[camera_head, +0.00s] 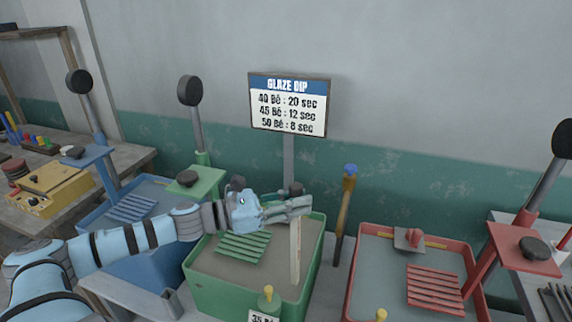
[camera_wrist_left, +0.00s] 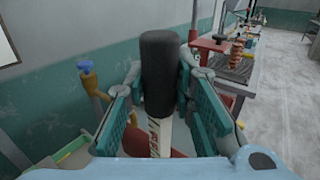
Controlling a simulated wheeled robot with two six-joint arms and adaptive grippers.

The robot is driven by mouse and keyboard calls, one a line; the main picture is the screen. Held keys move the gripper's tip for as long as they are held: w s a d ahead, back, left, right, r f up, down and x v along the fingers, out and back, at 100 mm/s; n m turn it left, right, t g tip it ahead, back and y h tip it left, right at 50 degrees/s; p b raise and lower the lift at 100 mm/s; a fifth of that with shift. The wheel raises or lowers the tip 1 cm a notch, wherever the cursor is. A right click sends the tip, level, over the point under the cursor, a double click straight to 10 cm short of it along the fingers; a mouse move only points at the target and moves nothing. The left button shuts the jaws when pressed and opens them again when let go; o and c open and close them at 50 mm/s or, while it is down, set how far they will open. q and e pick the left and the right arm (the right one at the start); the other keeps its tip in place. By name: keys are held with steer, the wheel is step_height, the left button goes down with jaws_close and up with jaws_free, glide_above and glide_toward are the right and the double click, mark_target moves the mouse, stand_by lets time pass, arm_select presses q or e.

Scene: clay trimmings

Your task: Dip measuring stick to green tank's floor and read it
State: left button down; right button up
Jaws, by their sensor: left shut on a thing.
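The green tank (camera_head: 205,288) stands at the middle front, holding greyish-brown liquid (camera_head: 258,272) and a green slatted rack (camera_head: 243,247). My left gripper (camera_head: 298,206) is over the tank's right part, shut on the measuring stick (camera_head: 295,255). The stick is pale, flat and about upright, with its lower part inside the tank outline. I cannot tell whether its lower end touches the floor. In the left wrist view, its black grip (camera_wrist_left: 160,75) stands between the fingers above a white, marked part (camera_wrist_left: 160,138). The marks are too small to read. My right gripper is out of view.
A sign (camera_head: 288,104) on a post behind reads "GLAZE DIP" with times for 40, 45 and 50 Bé. A blue tank (camera_head: 95,222) stands left and a red tank (camera_head: 352,290) right. A blue-topped wooden-handled tool (camera_head: 343,212) stands between green and red tanks.

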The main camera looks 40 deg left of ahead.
arm_select(q)
steer(key=w+a+r+n+t+y, duration=0.1)
steer(key=w+a+r+n+y, duration=0.15)
steer(key=a, duration=0.25)
step_height(320, 180, down, 28)
steer(key=b, duration=2.5)
steer(key=shift+a+m+t, duration=0.25)
steer(key=shift+m+t, duration=0.05)
steer(key=shift+m, duration=0.05)
steer(key=shift+w+f+b, duration=0.1)
steer(key=shift+f+b, duration=0.85)
steer(key=shift+f, duration=0.05)
steer(key=shift+r, duration=0.15)
